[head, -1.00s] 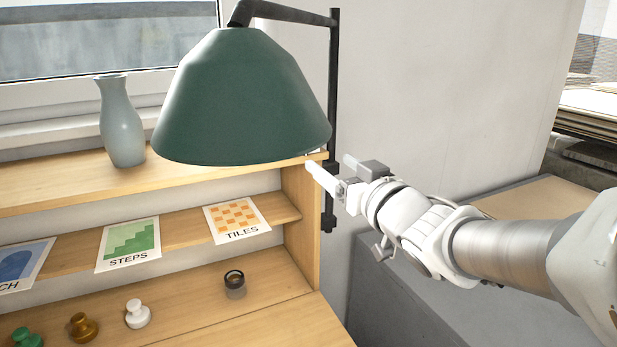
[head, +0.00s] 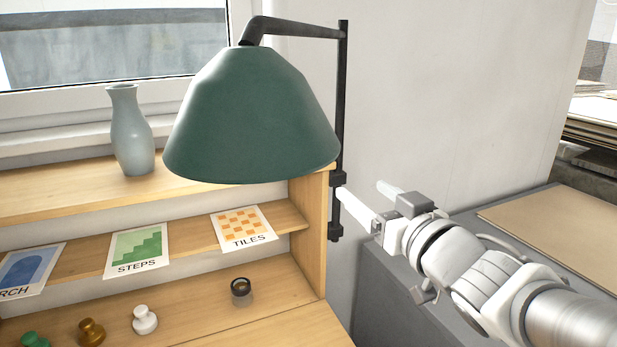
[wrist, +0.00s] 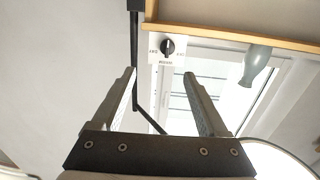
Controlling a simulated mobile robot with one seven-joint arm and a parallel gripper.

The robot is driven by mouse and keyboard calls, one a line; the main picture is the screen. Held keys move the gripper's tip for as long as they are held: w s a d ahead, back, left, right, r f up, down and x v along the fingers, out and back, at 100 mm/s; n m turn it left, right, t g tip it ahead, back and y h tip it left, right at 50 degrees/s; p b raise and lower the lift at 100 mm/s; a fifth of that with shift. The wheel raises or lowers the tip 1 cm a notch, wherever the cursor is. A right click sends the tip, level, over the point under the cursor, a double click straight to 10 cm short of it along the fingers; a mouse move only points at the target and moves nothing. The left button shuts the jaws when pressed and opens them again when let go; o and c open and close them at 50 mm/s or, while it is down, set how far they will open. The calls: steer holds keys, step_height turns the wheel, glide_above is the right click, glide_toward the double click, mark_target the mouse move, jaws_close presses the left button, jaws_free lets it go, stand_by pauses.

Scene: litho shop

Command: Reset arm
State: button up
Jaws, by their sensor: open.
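My gripper (head: 362,199) is at the right of the lamp in the head view, with its fingers pointing left toward the lamp's black post. It is open, and nothing shows between its fingers. In the wrist view my gripper (wrist: 160,88) also shows with its two fingers spread apart and empty. The green lamp shade (head: 252,115) hangs from a black arm over the shelf. The wrist view also shows a dial (wrist: 167,47) on a white plate beyond the fingers.
The grey-blue vase (head: 130,135) stands on the top shelf. Printed cards, including TILES (head: 243,228) and STEPS (head: 137,250), lean on the lower shelf. White (head: 145,319) and brown (head: 91,331) knobbed pieces and a dark cylinder (head: 241,291) stand below. A grey cabinet (head: 385,290) is at the right.

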steer(key=s+d+f+m+g+h+p, duration=0.1)
steer(key=s+d+f+m+g+h, duration=0.35)
steer(key=d+h, duration=0.3)
steer(key=s+a+f+g, duration=0.1)
steer(key=s+f+g, duration=0.2)
steer(key=s, duration=0.3)
steer(key=s+a+f+g+y+p, duration=0.1)
steer(key=s+a+f+g, duration=0.1)
steer(key=s, duration=0.4)
steer(key=shift+s+a+f+n+g, duration=0.25)
steer(key=shift+f+n+g, duration=0.15)
steer(key=shift+g, duration=0.45)
steer(key=shift+y, duration=0.25)
